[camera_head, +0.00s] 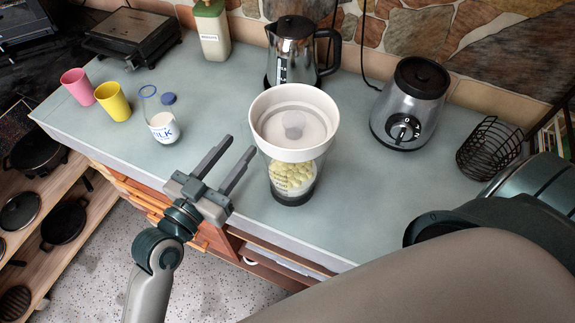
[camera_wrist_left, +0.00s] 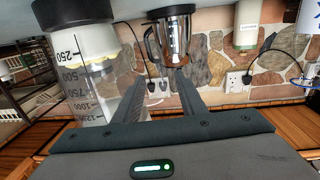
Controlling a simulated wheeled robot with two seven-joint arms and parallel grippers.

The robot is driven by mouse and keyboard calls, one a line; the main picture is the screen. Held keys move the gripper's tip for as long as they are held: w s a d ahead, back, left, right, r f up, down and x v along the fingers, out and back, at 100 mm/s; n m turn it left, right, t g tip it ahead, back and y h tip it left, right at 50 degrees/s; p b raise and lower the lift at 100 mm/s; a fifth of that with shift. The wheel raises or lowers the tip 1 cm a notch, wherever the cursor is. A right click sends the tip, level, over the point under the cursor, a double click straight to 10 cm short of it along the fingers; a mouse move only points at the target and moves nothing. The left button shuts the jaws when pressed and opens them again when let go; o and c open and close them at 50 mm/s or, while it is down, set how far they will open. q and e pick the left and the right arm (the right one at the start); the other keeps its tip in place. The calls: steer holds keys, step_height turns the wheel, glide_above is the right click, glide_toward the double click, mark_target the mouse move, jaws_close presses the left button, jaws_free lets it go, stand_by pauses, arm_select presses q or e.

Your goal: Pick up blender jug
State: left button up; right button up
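The blender jug (camera_head: 293,150) stands upright on the counter in the head view, with a wide white top, a dark base and pale yellow pieces inside. In the left wrist view the jug (camera_wrist_left: 92,75) appears upside down at the left, its measuring marks showing and its edge partly behind one finger. My left gripper (camera_head: 240,144) is open and empty, just left of the jug, fingers pointing toward the back of the counter. Its fingers (camera_wrist_left: 160,75) are apart in the wrist view, with the jug beside them, not between them. My right gripper is not in view.
The blender motor base (camera_head: 408,105) stands right of the jug. A steel kettle (camera_head: 292,55) is close behind it. A milk jar (camera_head: 163,127), yellow cup (camera_head: 113,102) and pink cup (camera_head: 77,86) are at the left. A wire basket (camera_head: 488,148) is at the right.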

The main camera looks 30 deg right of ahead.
mark_target(245, 139)
arm_select(q)
steer(key=shift+b+x, duration=0.55)
steer(key=shift+x, duration=2.05)
steer(key=shift+f, duration=0.1)
jaws_close()
steer(key=shift+a, duration=0.1)
